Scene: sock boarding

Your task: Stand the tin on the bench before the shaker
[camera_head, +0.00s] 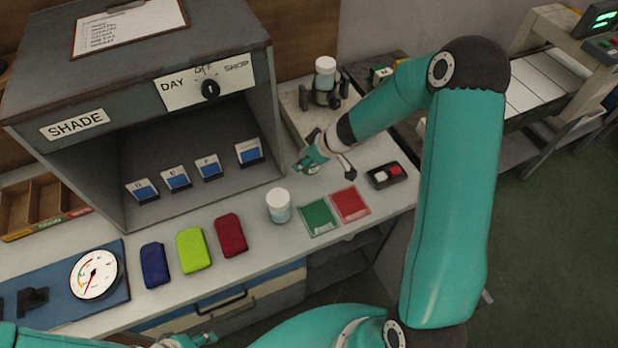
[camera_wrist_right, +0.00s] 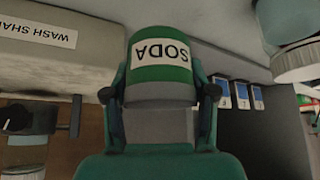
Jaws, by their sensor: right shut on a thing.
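My right gripper (camera_head: 318,152) is shut on the green tin with a white SODA label, which shows large in the right wrist view (camera_wrist_right: 163,72). The lettering on the tin is upside down there, as is the shaker's label. In the head view the tin is mostly hidden by the gripper, and I cannot tell whether it touches the bench (camera_head: 245,268). The wash shaker (camera_head: 298,112) is a grey box behind the gripper, with a white-capped jar (camera_head: 325,72) clamped on top. My left gripper (camera_head: 205,340) is at the bottom edge; its jaws are unclear.
A white-lidded jar (camera_head: 279,208) stands left of the gripper. Green (camera_head: 318,217) and red (camera_head: 350,204) pads and a dark switch box (camera_head: 385,175) lie to the right. The shade cabinet (camera_head: 190,130) stands left, with several coloured pouches (camera_head: 193,250) before it.

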